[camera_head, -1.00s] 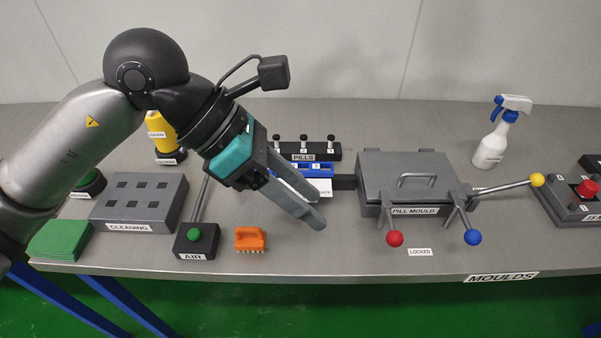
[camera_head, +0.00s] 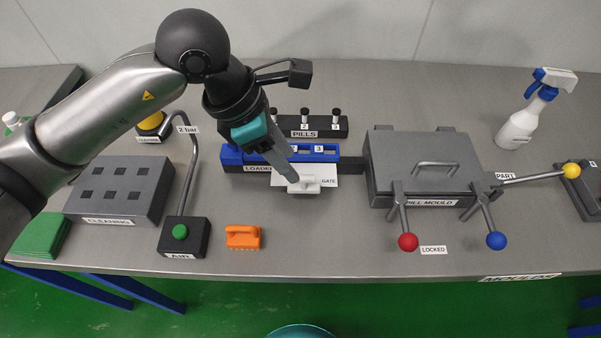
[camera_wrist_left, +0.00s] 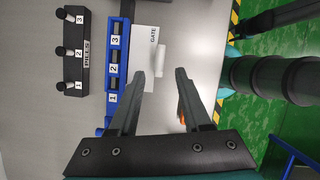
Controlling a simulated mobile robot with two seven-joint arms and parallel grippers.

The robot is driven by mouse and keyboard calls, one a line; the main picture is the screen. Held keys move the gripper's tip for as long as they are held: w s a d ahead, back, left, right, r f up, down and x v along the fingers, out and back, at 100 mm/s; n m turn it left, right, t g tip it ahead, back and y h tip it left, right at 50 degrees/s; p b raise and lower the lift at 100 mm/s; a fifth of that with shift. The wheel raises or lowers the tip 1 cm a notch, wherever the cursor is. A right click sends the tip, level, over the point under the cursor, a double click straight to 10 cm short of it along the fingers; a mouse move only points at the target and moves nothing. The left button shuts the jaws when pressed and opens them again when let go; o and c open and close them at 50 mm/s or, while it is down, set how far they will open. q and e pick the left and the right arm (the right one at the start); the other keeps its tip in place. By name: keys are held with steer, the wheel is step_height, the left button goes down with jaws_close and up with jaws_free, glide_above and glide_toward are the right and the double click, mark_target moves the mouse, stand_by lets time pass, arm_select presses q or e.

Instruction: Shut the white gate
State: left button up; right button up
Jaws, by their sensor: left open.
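The white gate (camera_head: 322,178) is a flat plate labelled GATE with a raised white handle (camera_head: 304,185). It sticks out from the front edge of the blue loader (camera_head: 232,155) over the bench. In the left wrist view the gate (camera_wrist_left: 145,40) lies beside the loader's numbered row, and its handle (camera_wrist_left: 158,60) shows just beyond and between the fingertips. My left gripper (camera_head: 289,177) is open at the handle, pointing down, and partly hides the loader and gate. Whether a finger touches the handle I cannot tell. My right gripper is not in view.
The pill mould (camera_head: 410,163) with red and blue ball levers stands right of the gate. The pills rack (camera_head: 302,130) is behind the loader. Bench in front of the gate is clear.

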mark_target(301, 176)
arm_select(q)
steer(key=x, duration=0.6)
steer(key=shift+d+f, duration=0.1)
steer(key=shift+f, duration=0.05)
jaws_close()
steer(key=shift+w+b, duration=0.15)
steer(key=shift+b, duration=0.15)
stand_by(1.0)
